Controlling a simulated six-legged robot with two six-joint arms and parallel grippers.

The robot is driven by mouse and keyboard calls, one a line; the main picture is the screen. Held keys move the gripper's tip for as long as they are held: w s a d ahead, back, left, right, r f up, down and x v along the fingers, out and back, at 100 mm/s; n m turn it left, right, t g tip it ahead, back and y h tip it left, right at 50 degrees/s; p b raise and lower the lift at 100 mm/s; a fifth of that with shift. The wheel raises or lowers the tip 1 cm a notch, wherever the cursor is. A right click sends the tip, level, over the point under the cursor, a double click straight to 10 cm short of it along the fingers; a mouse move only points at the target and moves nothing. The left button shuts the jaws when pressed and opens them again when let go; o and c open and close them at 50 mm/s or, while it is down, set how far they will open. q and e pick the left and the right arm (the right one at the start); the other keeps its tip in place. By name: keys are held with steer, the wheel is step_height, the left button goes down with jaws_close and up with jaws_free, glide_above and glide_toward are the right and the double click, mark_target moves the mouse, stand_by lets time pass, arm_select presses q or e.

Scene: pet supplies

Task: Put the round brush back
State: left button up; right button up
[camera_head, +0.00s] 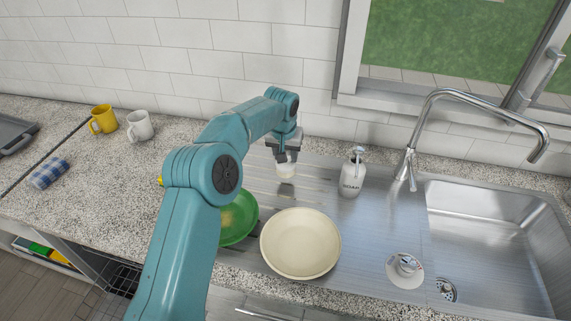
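My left gripper (286,157) points down over the ribbed drainboard, near the wall. A small whitish round object (286,171) is directly below its fingertips; it may be the round brush, but it is too small to be sure. I cannot tell whether the fingers touch or grip it. Another round pale item with a grey top (405,265) lies on the steel at the right of the cream plate; I cannot tell what it is. My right gripper is not in view.
A white soap dispenser (352,173) stands right of the gripper, before the faucet (410,150). A cream plate (300,244) and green bowl (238,219) are nearer. The sink basin (485,215) is empty. Yellow (102,119) and white (140,126) mugs stand left.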

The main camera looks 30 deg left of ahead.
mark_target(286, 165)
arm_select(q)
step_height(286, 165, down, 4)
steer(key=shift+r+p, duration=0.1)
steer(key=shift+p, duration=0.2)
steer(key=shift+f, duration=0.2)
steer(key=shift+s, duration=0.1)
steer(key=shift+f+b, duration=0.15)
steer(key=shift+b, duration=0.15)
steer(key=o, duration=0.9)
steer(key=shift+o, duration=0.2)
